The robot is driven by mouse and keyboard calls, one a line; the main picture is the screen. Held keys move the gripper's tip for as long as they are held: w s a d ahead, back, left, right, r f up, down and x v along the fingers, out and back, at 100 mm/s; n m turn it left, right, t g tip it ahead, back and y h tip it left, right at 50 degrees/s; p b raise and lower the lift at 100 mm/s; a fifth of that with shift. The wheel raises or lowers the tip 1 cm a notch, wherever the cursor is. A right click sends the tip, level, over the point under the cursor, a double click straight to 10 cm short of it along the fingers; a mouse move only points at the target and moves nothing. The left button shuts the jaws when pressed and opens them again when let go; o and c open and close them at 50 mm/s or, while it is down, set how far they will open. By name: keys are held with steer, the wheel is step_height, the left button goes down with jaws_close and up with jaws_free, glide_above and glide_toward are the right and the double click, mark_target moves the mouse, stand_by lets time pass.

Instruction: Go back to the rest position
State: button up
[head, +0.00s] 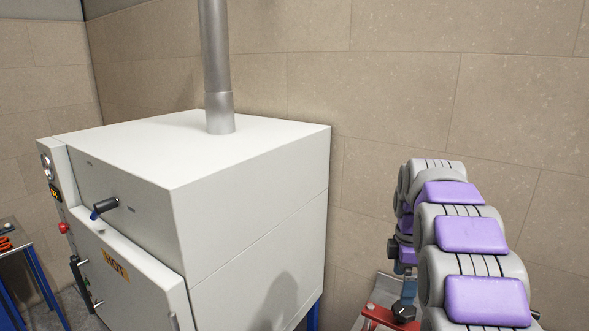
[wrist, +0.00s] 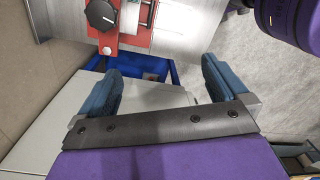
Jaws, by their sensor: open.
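My gripper (wrist: 163,72) is open in the wrist view, with its two blue-padded fingers wide apart. Nothing is held between them. Beyond the fingers lie a pale flat surface and a blue frame (wrist: 152,68). In the head view my purple and grey arm is at the right, folded close to my body. My gripper is mostly hidden behind the arm links there.
A white oven (head: 250,180) marked HOT stands at the left, with a metal pipe (head: 217,70) rising from its top. A tan wall is behind. A red part (head: 384,311) sits low beside my arm; the wrist view shows a red plate with a black knob (wrist: 102,14). A blue-legged table (head: 38,270) is far left.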

steer(key=s+a+f+m+b, duration=0.2)
steer(key=s+a+f+m, duration=0.2)
steer(key=s, duration=0.9)
steer(key=s+a+f+m+b, duration=0.3)
steer(key=s+f+m, duration=0.2)
steer(key=s, duration=0.8)
steer(key=s+a+f+m+g+b, duration=0.1)
steer(key=s+a+f+m, duration=0.3)
steer(key=s, duration=0.9)
steer(key=m+b, duration=0.1)
steer(key=m, duration=0.2)
steer(key=shift+s+a+f, duration=0.35)
steer(key=shift+s+f, duration=0.05)
